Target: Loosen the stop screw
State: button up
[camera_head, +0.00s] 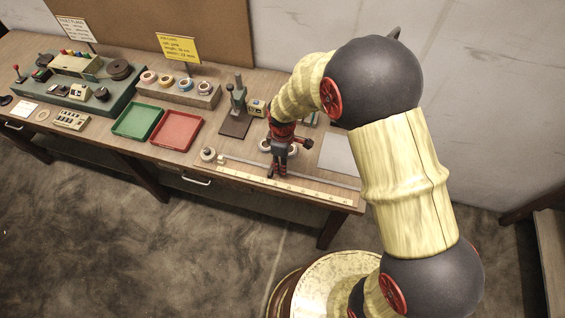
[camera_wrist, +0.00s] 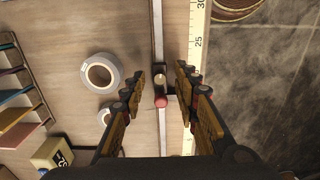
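My gripper (camera_wrist: 161,72) is open in the wrist view, its two black and tan fingers spread on either side of a metal rail (camera_wrist: 157,30). A small dark stop sits on the rail between the fingers, with a round red knob (camera_wrist: 161,101) and a pale brass-coloured piece (camera_wrist: 159,79). I see a gap between each fingertip and the brass piece, and cannot tell which of the two is the stop screw. In the head view my gripper (camera_head: 279,165) points down over the rail near the bench's front edge and hides the stop.
A ruler (camera_wrist: 196,40) runs alongside the rail on the bench's front edge. A grey tape roll (camera_wrist: 101,73) and a smaller roll lie left of the rail in the wrist view.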

notch_tip(320, 180, up, 12)
dwell(0.5)
